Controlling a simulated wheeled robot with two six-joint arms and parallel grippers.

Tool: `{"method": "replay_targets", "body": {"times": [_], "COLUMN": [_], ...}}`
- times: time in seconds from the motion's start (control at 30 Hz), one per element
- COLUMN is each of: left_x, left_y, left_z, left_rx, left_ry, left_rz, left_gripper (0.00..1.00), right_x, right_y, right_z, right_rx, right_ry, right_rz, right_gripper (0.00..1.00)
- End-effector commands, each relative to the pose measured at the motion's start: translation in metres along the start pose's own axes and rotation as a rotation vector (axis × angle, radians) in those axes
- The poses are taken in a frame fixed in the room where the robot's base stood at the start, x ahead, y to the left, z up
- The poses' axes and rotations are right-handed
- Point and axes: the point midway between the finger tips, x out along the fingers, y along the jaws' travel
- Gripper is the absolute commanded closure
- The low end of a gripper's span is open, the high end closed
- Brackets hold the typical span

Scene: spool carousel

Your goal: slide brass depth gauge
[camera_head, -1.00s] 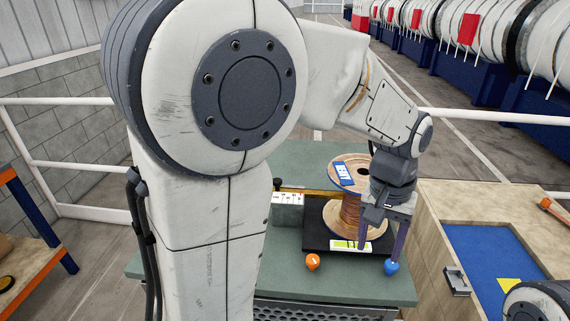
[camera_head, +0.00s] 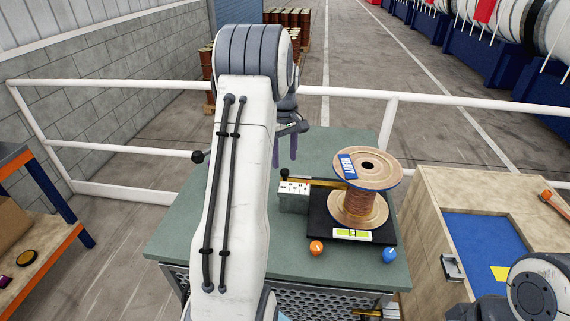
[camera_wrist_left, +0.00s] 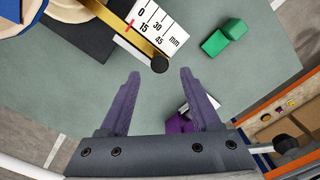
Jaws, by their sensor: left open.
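The brass depth gauge (camera_head: 316,182) is a flat brass bar with a black end knob, lying beside the spool (camera_head: 367,180). Its white scale block (camera_head: 294,194) stands in front of it. In the left wrist view the brass bar (camera_wrist_left: 128,27) runs along the scale (camera_wrist_left: 155,25), marked 0, 15, 30 and 45 mm. The black knob (camera_wrist_left: 160,63) shows close ahead of my fingertips, roughly between them. My left gripper (camera_head: 286,148) is open and empty, left of and beyond the gauge in the head view; its purple fingers also show in the wrist view (camera_wrist_left: 160,72). My right gripper is out of view.
The spool stands on a black plate on the green table (camera_head: 200,228). An orange knob (camera_head: 316,247) and a blue knob (camera_head: 390,255) sit at the front. Green blocks (camera_wrist_left: 223,37) lie right of the scale in the wrist view. A wooden crate (camera_head: 430,230) stands at the right.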

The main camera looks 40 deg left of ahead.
Motion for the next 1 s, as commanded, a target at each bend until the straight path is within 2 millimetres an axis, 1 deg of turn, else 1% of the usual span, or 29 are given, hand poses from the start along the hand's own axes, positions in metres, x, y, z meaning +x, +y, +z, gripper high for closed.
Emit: {"method": "replay_targets", "body": {"times": [0.03,0.1,0.23,0.4,0.6,0.63,0.67,0.7,0.8,1.0], "left_x": [0.007,0.018,0.033,0.041,0.041,0.041,0.041,0.041,0.041,0.04], "left_y": [0.0,-0.001,0.0,0.0,0.0,0.0,0.0,0.0,0.0,0.0], "left_z": [0.001,0.001,0.001,0.0,0.0,0.0,0.0,0.0,0.0,0.0], "left_rx": [0.001,0.001,0.002,0.002,0.002,0.002,0.002,0.002,0.002,0.002], "left_ry": [-0.003,-0.003,-0.001,0.001,0.001,0.001,0.001,0.001,0.001,0.001], "left_rz": [-0.003,-0.003,-0.001,0.001,0.001,0.001,0.001,0.001,0.001,0.001], "left_gripper": [0.36,0.36,0.36,0.36,0.36,0.4,0.51,0.67,1.0,1.0], "right_x": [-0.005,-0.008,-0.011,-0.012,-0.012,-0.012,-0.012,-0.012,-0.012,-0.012], "right_y": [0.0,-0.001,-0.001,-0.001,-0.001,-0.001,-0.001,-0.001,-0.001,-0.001], "right_z": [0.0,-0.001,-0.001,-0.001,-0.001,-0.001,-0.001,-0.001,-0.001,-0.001], "right_rx": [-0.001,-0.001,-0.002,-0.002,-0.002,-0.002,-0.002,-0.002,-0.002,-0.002], "right_ry": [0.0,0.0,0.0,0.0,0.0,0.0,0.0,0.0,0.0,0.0], "right_rz": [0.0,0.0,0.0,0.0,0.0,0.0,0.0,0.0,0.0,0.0], "right_gripper": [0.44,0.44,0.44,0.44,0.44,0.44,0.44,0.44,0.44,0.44]}}
